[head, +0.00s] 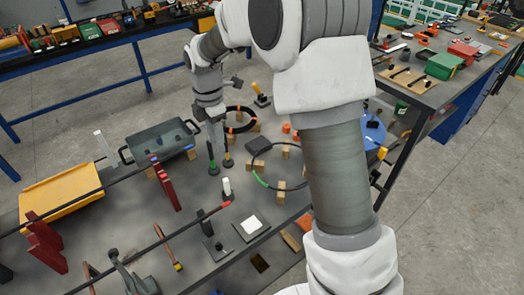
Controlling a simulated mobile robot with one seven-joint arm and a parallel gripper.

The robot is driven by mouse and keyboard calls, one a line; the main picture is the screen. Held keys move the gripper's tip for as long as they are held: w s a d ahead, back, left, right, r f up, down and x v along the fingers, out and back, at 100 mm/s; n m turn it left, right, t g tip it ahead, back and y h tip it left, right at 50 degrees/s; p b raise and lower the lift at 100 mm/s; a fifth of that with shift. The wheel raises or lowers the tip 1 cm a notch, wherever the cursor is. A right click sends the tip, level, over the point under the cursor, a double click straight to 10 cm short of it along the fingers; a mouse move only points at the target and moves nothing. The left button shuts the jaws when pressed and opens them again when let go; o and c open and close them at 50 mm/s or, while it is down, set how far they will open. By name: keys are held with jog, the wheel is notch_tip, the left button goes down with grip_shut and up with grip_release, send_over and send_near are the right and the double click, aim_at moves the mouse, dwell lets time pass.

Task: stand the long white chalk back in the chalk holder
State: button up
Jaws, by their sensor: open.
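My gripper (220,163) points down over the middle of the grey table, its two dark fingers apart with nothing visible between them. Just below and in front of it, a short white upright piece (226,185) stands in a small dark base; it looks like chalk in a holder, but it is too small to be sure. I cannot tell for certain which white piece is the long chalk.
A yellow tray (60,194), dark green pan (160,143) and red rebar supports (165,187) with long bars fill the left. Wire rings (282,165) on wooden blocks lie right of my gripper. My arm hides part of the table's right.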

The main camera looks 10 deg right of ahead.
jog(key=s+d+r+m+t, duration=0.3)
jog(key=s+d+r+m, duration=0.4)
jog(key=s+r+m, duration=0.5)
jog(key=s+d+r+m+t, duration=0.2)
jog(key=s+d+m, duration=0.2)
jog(key=s+m, duration=0.6)
jog(key=shift+s+d+t, duration=0.15)
jog(key=shift+s+t, duration=0.15)
jog(key=shift+s, duration=2.1)
